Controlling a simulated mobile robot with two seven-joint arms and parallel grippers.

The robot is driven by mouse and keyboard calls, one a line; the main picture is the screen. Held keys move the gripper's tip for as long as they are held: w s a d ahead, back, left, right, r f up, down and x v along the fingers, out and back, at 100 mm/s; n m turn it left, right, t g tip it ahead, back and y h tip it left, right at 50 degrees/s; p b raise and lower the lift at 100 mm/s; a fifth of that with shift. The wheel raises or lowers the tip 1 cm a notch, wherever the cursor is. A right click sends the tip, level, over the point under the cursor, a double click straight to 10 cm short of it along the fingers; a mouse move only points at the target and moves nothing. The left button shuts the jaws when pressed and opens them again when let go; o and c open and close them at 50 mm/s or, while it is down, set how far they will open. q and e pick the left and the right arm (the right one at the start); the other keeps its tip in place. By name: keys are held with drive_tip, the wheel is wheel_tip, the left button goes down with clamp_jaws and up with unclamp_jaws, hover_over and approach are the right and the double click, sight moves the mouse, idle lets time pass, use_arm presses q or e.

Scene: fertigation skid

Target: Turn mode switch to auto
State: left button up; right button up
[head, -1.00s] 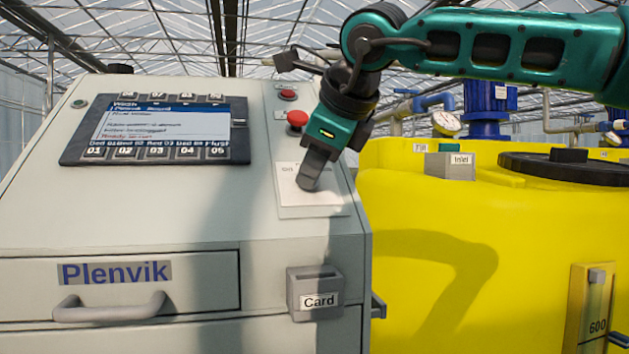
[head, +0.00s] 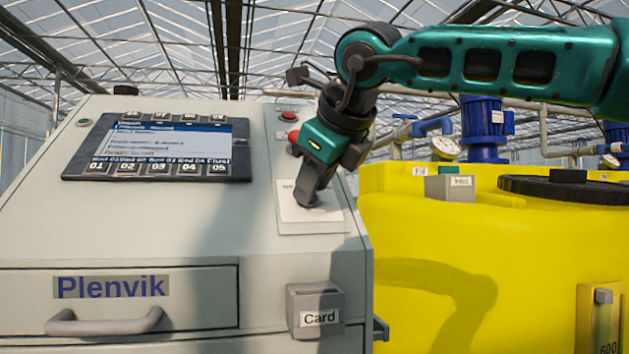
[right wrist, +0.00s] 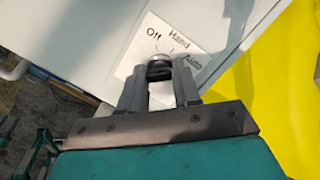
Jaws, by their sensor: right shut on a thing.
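The mode switch is a dark round knob (right wrist: 160,70) on a white plate (right wrist: 208,22) marked Off, Hand and Auto, seen in the right wrist view. Its pointer direction cannot be made out. My right gripper (right wrist: 160,88) has its two fingers closed around the knob's sides. In the head view the right gripper (head: 308,200) reaches down onto the white plate (head: 312,227) on the cabinet's sloped face, and its fingers hide the switch. The left gripper is not in view.
A red button (head: 293,136) sits just above the gripper on the cabinet. A screen panel (head: 160,148) is to its left, and a grey card holder (head: 315,309) below. A yellow tank (head: 500,250) stands close on the right.

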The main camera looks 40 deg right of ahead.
drive_tip(key=o, duration=1.1)
drive_tip(key=shift+c, duration=0.2)
drive_tip(key=p+v, duration=0.2)
drive_tip(key=v, duration=1.1)
drive_tip(key=shift+w, duration=0.1)
